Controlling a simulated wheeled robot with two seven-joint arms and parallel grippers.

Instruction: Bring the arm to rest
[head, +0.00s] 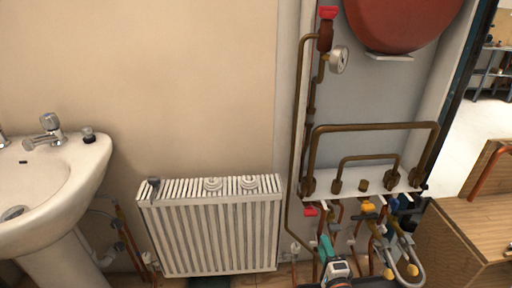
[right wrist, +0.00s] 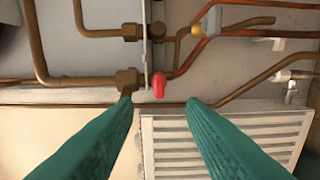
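My right gripper (head: 326,246) shows at the bottom of the head view, right of the radiator and in front of the lower pipes. In the right wrist view its two green fingers (right wrist: 159,102) are spread apart with nothing held between them. A red valve handle (right wrist: 158,85) shows between the fingertips in that view; how far away it lies I cannot tell. The same handle seems to show in the head view (head: 310,212), above the gripper. My left gripper is not in view.
A white radiator (head: 212,235) stands against the wall, and a white sink (head: 62,185) is at the left. Copper pipes (head: 375,127) and yellow-handled valves (head: 368,207) crowd the panel. A red tank (head: 402,22) hangs above. A wooden box (head: 465,235) stands at the right.

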